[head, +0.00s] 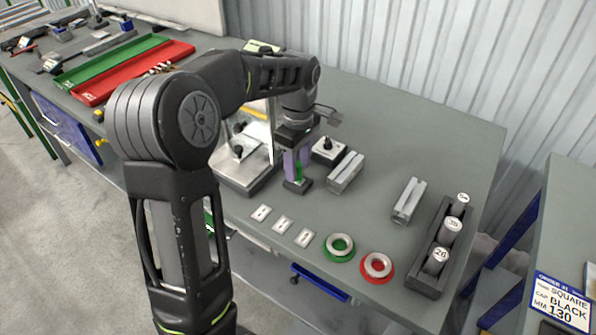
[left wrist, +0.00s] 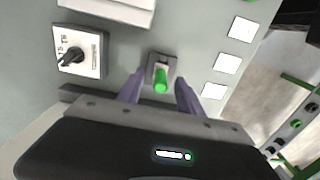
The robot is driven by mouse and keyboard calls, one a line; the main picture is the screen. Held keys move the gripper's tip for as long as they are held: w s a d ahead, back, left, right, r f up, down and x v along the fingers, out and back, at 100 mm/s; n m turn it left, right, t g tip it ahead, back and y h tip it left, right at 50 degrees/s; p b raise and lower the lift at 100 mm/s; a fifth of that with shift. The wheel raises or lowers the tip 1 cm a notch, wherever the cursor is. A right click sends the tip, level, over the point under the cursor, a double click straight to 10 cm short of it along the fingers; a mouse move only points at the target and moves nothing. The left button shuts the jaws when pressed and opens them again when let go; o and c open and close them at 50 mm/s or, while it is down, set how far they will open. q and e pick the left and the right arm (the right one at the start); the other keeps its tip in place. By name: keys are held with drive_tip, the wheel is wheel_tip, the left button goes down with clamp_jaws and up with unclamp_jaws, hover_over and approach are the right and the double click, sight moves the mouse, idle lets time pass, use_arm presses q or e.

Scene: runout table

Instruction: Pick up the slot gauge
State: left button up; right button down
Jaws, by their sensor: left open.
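A small piece with a green handle on a dark grey block, which looks like the slot gauge (head: 298,186), stands on the grey table below my left gripper. It also shows in the left wrist view (left wrist: 160,84), with the green handle pointing toward the camera. My left gripper (head: 298,168) points down with its purple fingers open, one on each side of the green handle. In the left wrist view the fingers (left wrist: 160,88) show a gap to the handle on both sides. My right gripper is in neither view.
A knobbed block (head: 327,151) and a slotted metal block (head: 346,173) stand close right of the gripper; a metal stand (head: 240,180) is close left. White labels (head: 283,224), a green ring (head: 340,247), a red ring (head: 377,267) and a cylinder rack (head: 425,280) lie nearer the front.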

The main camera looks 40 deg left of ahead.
use_arm(q)
drive_tip(key=shift+f, duration=0.7)
clamp_jaws()
idle(0.3)
